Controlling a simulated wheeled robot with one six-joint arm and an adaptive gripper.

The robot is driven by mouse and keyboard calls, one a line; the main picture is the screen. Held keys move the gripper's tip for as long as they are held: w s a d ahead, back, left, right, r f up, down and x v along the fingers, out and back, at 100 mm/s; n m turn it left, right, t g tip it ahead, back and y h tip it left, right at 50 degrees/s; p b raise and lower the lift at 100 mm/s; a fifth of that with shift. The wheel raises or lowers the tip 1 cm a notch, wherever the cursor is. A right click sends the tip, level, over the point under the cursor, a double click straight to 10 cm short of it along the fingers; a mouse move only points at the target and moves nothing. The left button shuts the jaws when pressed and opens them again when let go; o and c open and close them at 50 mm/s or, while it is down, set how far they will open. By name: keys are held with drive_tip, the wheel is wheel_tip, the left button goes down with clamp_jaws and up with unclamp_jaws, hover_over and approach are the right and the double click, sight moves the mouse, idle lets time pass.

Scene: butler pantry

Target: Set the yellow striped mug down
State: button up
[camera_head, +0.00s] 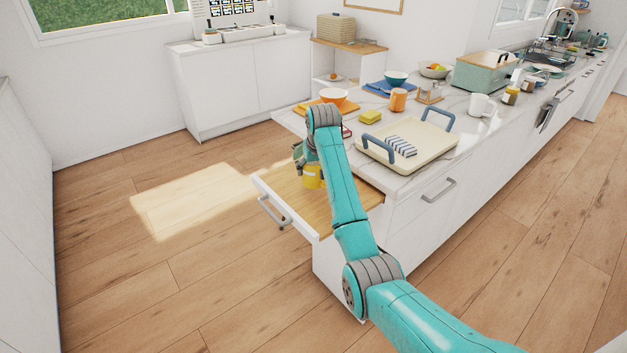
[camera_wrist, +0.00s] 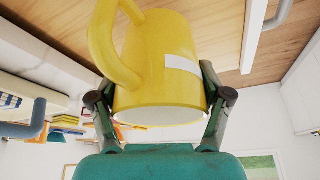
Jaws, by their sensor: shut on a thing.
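The yellow striped mug (camera_head: 313,177) is in my gripper (camera_head: 301,155), over the wooden surface of the pulled-out drawer board (camera_head: 347,210). In the wrist view the mug (camera_wrist: 160,65) fills the upper middle, with a white band on its side and its handle at the left. The gripper fingers (camera_wrist: 158,88) close on both sides of the mug near its rim. The wooden board (camera_wrist: 200,12) shows behind the mug's base. Whether the base touches the wood cannot be told. My arm partly hides the board in the head view.
The marble counter beside the board holds a cream tray (camera_head: 438,156) with a striped cloth (camera_head: 401,146), a yellow sponge (camera_head: 370,117), an orange mug (camera_head: 398,100), an orange bowl (camera_head: 333,96) and a white mug (camera_head: 481,105). The board's left part is bare.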

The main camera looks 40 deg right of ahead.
sight(313, 179)
drive_tip(key=shift+f, duration=2.15)
drive_tip(key=shift+f, duration=0.1)
drive_tip(key=o, duration=1.5)
drive_tip(key=shift+f, duration=0.1)
drive_tip(key=shift+c, duration=0.2)
drive_tip(key=v, duration=1.2)
